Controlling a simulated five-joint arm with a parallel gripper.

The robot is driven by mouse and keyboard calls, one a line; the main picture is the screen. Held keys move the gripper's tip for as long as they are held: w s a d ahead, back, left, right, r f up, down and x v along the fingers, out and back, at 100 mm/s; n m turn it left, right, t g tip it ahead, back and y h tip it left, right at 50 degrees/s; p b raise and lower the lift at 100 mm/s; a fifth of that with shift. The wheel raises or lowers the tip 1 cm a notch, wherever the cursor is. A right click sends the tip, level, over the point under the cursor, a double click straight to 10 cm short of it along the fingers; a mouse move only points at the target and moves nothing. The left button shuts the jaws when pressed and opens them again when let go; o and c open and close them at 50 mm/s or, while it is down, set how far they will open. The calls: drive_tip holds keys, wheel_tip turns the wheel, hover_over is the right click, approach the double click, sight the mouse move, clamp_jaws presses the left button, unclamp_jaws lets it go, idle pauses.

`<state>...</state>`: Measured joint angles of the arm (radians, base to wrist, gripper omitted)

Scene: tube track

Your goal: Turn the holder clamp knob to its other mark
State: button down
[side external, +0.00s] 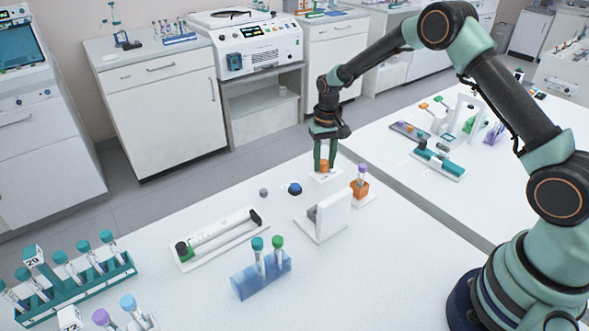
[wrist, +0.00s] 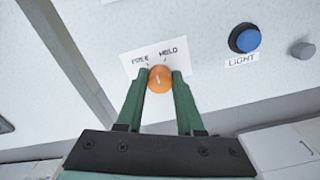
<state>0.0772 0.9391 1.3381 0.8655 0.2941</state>
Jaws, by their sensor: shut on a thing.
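The orange clamp knob (wrist: 160,78) stands on a white plate (wrist: 135,62) lettered FREE on the left and HELD on the right, each with a short tick. A pale pointer line on the knob's top points up toward the lettering; which tick it meets is hard to tell. My gripper (wrist: 159,84) is shut on the knob, one green finger on each side. In the side view my gripper (side external: 324,164) reaches straight down over the knob (side external: 324,168). An orange holder (side external: 360,188) with a purple-capped tube (side external: 362,172) stands just right of it.
A blue button (wrist: 244,39) labelled LIGHT and a grey knob (wrist: 303,50) sit nearby. In the side view a white upright panel (side external: 327,217), a blue tube rack (side external: 262,277) and a tray with a clear tube (side external: 220,237) stand toward the front.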

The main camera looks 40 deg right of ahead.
sight(324, 162)
drive_tip(key=m, duration=0.6)
drive_tip(key=shift+w+r+m, duration=0.1)
drive_tip(key=shift+m, duration=0.2)
idle(0.4)
drive_tip(key=c, duration=0.5)
unclamp_jaws()
drive_tip(key=shift+c, duration=0.2)
wheel_tip(324, 162, up, 12)
